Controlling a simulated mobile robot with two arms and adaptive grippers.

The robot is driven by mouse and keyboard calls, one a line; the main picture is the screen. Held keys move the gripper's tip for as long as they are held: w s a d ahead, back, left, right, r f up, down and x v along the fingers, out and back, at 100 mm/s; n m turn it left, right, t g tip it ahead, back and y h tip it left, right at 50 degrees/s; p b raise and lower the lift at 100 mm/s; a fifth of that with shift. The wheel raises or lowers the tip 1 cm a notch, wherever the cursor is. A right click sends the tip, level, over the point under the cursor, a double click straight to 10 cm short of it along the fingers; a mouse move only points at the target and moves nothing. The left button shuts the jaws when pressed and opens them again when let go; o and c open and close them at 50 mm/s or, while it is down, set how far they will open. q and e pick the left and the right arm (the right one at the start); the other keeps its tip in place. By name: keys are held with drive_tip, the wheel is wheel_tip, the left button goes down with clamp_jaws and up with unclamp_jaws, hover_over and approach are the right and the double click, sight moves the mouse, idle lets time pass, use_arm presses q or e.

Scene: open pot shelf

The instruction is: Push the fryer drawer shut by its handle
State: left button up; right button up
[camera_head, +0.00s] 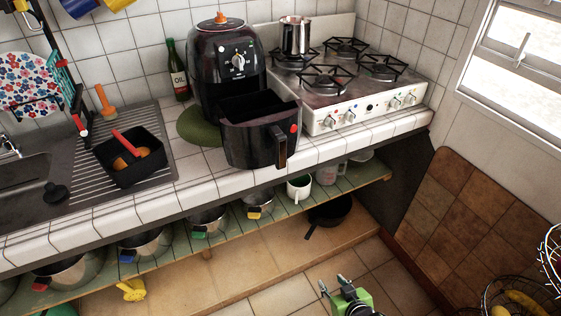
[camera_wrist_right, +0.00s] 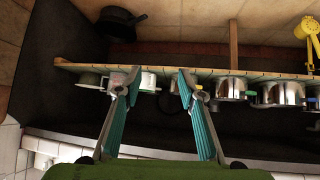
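The black air fryer (camera_head: 216,80) stands on the tiled counter in the head view, on a green round mat (camera_head: 195,125). Its drawer (camera_head: 245,146) is pulled out towards the front, with its open top showing. The drawer's upright handle (camera_head: 280,148) is at its front right, below a red button. My right gripper (camera_head: 334,284) is low at the bottom of the head view, below the counter and well apart from the handle. In the right wrist view its two teal fingers (camera_wrist_right: 158,78) are spread with nothing between them. My left gripper is not in view.
A gas stove (camera_head: 365,105) with a metal pot stands right of the fryer. The sink and a black tray (camera_head: 130,158) are to the left. A pot shelf (camera_head: 180,232) runs under the counter edge. A wire basket (camera_head: 520,297) is at lower right.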

drive_tip(key=w+a+r+t+y+b, duration=0.1)
drive_tip(key=w+a+r+t, duration=0.15)
drive_tip(key=r, duration=0.45)
drive_tip(key=w+a+r+t+y+b, duration=0.1)
drive_tip(key=w+r, duration=0.3)
drive_tip(key=r, duration=0.3)
drive_tip(key=n+t+y+b, duration=0.2)
drive_tip(key=t+y, duration=0.1)
drive_tip(key=y, duration=0.1)
approach(283, 156)
drive_tip(key=p+x, duration=0.1)
drive_tip(key=x, duration=1)
drive_tip(key=shift+a+p, duration=0.1)
drive_tip(key=shift+p, duration=0.2)
drive_tip(key=shift+c, duration=0.3)
clamp_jaws()
